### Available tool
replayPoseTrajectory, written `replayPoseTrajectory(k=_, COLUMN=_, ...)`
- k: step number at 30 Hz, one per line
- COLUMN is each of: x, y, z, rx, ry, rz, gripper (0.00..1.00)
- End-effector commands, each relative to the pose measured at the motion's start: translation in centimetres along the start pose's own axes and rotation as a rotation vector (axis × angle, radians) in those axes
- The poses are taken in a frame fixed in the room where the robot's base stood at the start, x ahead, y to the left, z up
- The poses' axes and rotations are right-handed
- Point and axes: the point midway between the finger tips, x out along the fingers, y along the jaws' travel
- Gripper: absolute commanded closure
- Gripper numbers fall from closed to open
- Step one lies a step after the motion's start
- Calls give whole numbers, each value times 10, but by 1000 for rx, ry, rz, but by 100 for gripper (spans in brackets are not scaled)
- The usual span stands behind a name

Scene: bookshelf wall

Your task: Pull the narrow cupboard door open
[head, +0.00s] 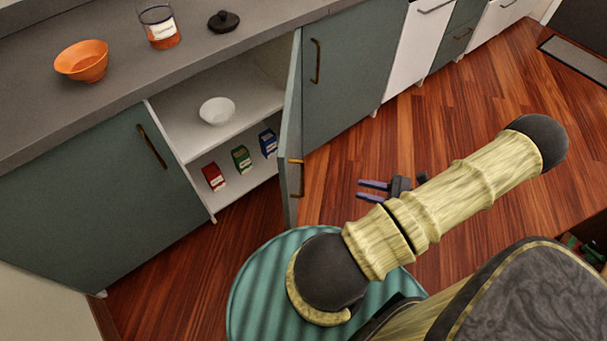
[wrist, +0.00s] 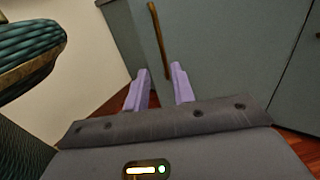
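The narrow cupboard door (head: 291,130) is grey-green and stands swung out from the counter front, seen nearly edge-on. Its brass handle (head: 297,178) is on the outer face near the free edge. The open cupboard (head: 182,124) shows its white shelves. My gripper (head: 367,190) is to the right of the door, its fingers pointing left, apart from the handle. In the wrist view the two lilac fingers (wrist: 158,86) are spread with nothing between them. A grey-green panel (wrist: 215,50) with a brass handle (wrist: 158,40) lies ahead of them, apparently this door.
A white bowl (head: 217,110) and several small boxes (head: 241,159) are inside the cupboard. An orange bowl (head: 82,62), a jar (head: 160,27) and a black lid (head: 224,21) stand on the counter. Closed doors (head: 355,80) flank the opening. Wooden floor (head: 440,130) is clear around my gripper.

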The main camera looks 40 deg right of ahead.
Motion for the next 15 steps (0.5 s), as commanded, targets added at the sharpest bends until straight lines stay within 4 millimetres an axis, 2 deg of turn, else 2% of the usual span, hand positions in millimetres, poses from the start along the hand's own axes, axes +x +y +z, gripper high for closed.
replayPoseTrajectory(k=7, x=10, y=0, z=0, rx=1, ry=0, rz=3, gripper=75)
replayPoseTrajectory(k=15, x=52, y=1, z=0, rx=2, ry=-2, rz=5, gripper=75)
